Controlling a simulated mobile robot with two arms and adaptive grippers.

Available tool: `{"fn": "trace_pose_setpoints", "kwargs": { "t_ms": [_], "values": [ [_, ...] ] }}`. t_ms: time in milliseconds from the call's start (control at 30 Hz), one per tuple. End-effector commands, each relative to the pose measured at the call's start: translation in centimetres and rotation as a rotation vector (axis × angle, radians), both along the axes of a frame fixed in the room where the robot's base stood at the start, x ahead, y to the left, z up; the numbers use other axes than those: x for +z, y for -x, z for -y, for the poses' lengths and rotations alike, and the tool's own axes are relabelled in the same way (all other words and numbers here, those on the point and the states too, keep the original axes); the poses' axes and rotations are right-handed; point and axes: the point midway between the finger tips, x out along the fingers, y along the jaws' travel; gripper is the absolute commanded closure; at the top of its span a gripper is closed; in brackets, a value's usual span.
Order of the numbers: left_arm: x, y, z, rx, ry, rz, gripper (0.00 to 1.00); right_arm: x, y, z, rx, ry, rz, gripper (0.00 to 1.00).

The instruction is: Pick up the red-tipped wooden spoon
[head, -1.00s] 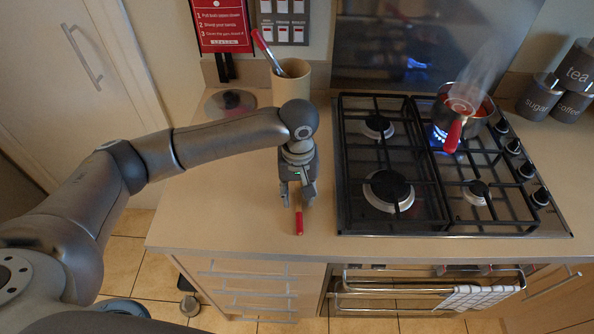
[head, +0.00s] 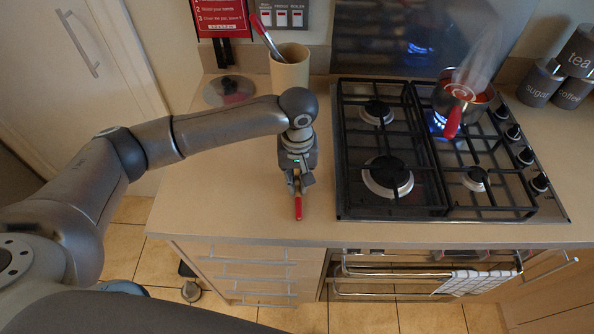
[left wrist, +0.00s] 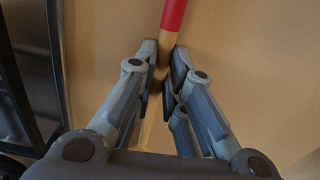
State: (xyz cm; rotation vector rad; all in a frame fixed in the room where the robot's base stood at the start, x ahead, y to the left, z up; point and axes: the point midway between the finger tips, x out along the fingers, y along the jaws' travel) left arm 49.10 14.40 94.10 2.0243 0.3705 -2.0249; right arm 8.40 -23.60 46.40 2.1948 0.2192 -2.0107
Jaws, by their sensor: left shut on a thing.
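The red-tipped wooden spoon (head: 298,208) is at the counter's front, left of the hob, with its red end toward the front edge. In the left wrist view its red tip (left wrist: 174,14) is at the top and its pale wooden shaft runs down between my fingers. My left gripper (head: 298,190) points down over the spoon and is shut on its wooden shaft; the fingers also show in the left wrist view (left wrist: 162,66). The rest of the spoon is hidden by the gripper. I cannot tell whether the spoon is clear of the counter. My right gripper is not in view.
A gas hob (head: 412,195) stands right of the gripper. A steaming pot (head: 463,106) with a red handle sits over a lit blue flame. A beige utensil pot (head: 290,70) and a round lid (head: 229,89) are at the back. The counter (head: 225,205) left of the gripper is clear.

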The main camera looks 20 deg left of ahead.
Motion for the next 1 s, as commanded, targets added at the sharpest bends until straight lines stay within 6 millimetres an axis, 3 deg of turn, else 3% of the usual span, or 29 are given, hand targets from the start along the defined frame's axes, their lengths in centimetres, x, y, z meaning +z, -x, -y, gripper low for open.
{"fn": "trace_pose_setpoints", "kwargs": {
  "t_ms": [167, 300, 567, 800, 1000],
  "values": [
    [1.2, -0.1, 0.1, -0.001, 0.003, 0.003, 1.00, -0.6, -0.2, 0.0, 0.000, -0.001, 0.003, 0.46],
    [3.3, 0.2, 0.4, -0.005, 0.005, 0.004, 1.00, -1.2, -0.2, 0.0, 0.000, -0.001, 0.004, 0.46],
    [9.2, 4.1, 3.5, -0.007, 0.005, 0.007, 1.00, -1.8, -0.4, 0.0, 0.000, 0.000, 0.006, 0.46],
    [11.8, 8.5, 6.9, -0.005, 0.001, 0.005, 1.00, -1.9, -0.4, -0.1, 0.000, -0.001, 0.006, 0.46],
    [12.7, 10.3, 8.4, -0.002, 0.000, 0.002, 1.00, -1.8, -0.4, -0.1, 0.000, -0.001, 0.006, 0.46]
  ]
}}
